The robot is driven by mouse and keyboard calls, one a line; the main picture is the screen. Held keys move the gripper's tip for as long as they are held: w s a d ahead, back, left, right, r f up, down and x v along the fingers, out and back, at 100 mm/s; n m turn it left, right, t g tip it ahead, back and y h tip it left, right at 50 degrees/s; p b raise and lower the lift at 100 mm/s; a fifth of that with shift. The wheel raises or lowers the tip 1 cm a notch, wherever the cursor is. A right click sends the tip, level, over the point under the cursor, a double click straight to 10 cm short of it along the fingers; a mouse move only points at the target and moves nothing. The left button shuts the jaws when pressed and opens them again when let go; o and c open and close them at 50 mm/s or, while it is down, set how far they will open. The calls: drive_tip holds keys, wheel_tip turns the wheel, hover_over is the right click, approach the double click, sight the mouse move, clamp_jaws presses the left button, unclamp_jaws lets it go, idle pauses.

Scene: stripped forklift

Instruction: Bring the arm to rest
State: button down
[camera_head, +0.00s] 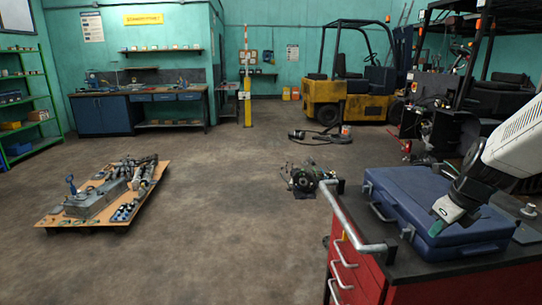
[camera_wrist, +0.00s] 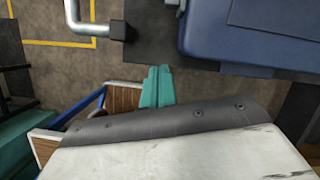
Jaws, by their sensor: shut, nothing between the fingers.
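My gripper (camera_head: 437,219) is at the right of the head view, at the end of my white arm. It shows over the blue case (camera_head: 440,195) that lies closed on the red tool cabinet (camera_head: 362,282). I cannot tell whether it touches the case. In the wrist view the teal fingers of my gripper (camera_wrist: 156,85) are together and empty. The blue case (camera_wrist: 255,35) is to the right of the fingers there.
The cabinet's grey handle rail (camera_head: 350,220) runs along its left edge. A motor-like part (camera_head: 305,182) lies on the floor behind. A board with metal parts (camera_head: 150,190) is at the left. A yellow forklift (camera_head: 350,98) stands at the back. The middle floor is clear.

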drive_tip(key=s+a+r+n, duration=0.2)
drive_tip(key=s+a+n, duration=0.3)
drive_tip(key=n, duration=0.5)
drive_tip(key=s+a+r+n+g, duration=0.1)
drive_tip(key=s+a+r+n, duration=0.1)
drive_tip(key=s+a+n, duration=0.4)
drive_tip(key=s+a+r+n+g, duration=0.1)
drive_tip(key=s+a+r+n, duration=0.2)
drive_tip(key=s+n, duration=0.9)
drive_tip(key=a+n, duration=0.2)
drive_tip(key=n, duration=0.1)
drive_tip(key=shift+a+n, duration=0.3)
drive_tip(key=shift+n, duration=0.1)
drive_tip(key=shift+s, duration=0.1)
